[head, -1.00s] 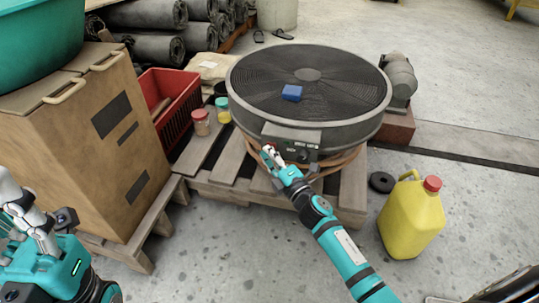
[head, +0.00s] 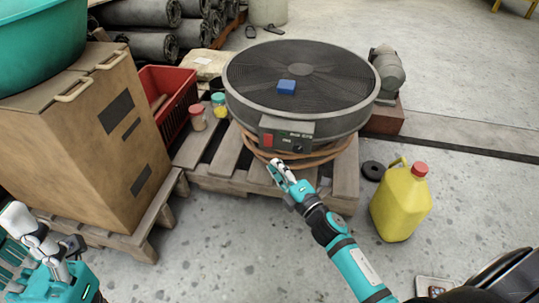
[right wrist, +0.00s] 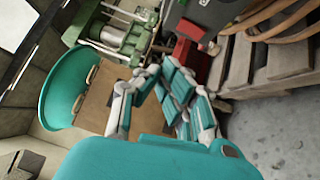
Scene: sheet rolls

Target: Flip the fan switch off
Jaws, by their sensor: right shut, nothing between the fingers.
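A big round grey fan (head: 345,75) lies flat, grille up, on a wooden pallet. Its front control box (head: 287,126) carries a red switch (head: 267,139) at the left and a dark knob (head: 298,148) at the right. The switch's position is too small to tell. My right gripper (head: 276,168) is shut and empty, below and in front of the box, apart from the switch. Its fingers (right wrist: 150,100) fill the middle of the right wrist view. My left gripper (head: 22,220) is at the lower left, away from the fan; its jaw opening is unclear.
A blue block (head: 286,87) lies on the grille. Hose or cable coils (head: 325,153) lie under the fan. A yellow jug (head: 400,205) stands at right, a brown carton (head: 75,150) and red crate (head: 167,93) at left. Two small jars (head: 197,117) stand near the crate.

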